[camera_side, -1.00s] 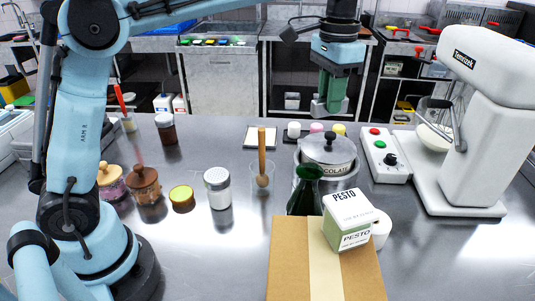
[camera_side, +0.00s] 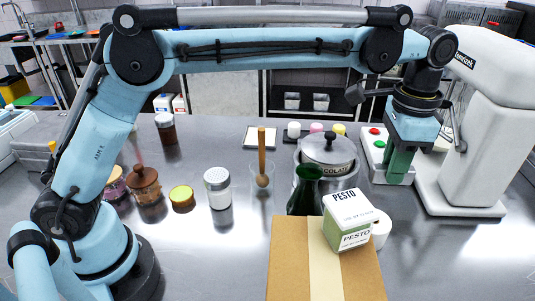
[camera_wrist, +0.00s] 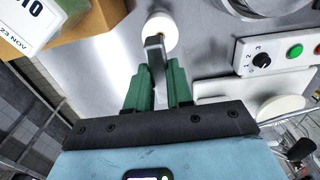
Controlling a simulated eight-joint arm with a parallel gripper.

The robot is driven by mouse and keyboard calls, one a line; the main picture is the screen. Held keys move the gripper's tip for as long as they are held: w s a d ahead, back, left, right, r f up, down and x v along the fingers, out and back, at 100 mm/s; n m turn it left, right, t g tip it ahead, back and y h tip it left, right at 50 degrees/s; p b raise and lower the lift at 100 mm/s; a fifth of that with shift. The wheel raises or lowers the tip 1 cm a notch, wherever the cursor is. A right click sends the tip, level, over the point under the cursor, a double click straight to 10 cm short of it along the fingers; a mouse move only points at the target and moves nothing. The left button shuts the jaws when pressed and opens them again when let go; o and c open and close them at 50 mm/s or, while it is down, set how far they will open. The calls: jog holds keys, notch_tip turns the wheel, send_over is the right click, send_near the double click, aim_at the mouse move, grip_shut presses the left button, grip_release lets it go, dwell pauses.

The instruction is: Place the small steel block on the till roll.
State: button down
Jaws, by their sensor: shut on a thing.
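My gripper (camera_side: 398,178) points down at the right of the side view, in front of the switch box. In the wrist view its green fingers (camera_wrist: 158,76) are shut on the small steel block (camera_wrist: 153,45), a narrow grey bar that sticks out past the fingertips. The white till roll (camera_side: 381,232) stands on the steel table, partly hidden behind the pesto box in the side view. In the wrist view the till roll (camera_wrist: 168,36) lies just beyond the block, which overlaps it in the picture. I cannot tell the height gap between them. The block is not discernible in the side view.
The pesto box (camera_side: 347,222) stands on a cardboard carton (camera_side: 288,262), close left of the roll. A dark green bottle (camera_side: 305,192) and a lidded pot (camera_side: 328,152) stand behind. The switch box (camera_side: 377,150) and white mixer (camera_side: 480,130) are at right. The table's front right is clear.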

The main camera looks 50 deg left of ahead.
notch_tip(320, 180, down, 10)
jog(key=shift+f, duration=0.15)
dwell(0.4)
jog(key=shift+f, duration=0.15)
jog(key=c, duration=1)
grip_release()
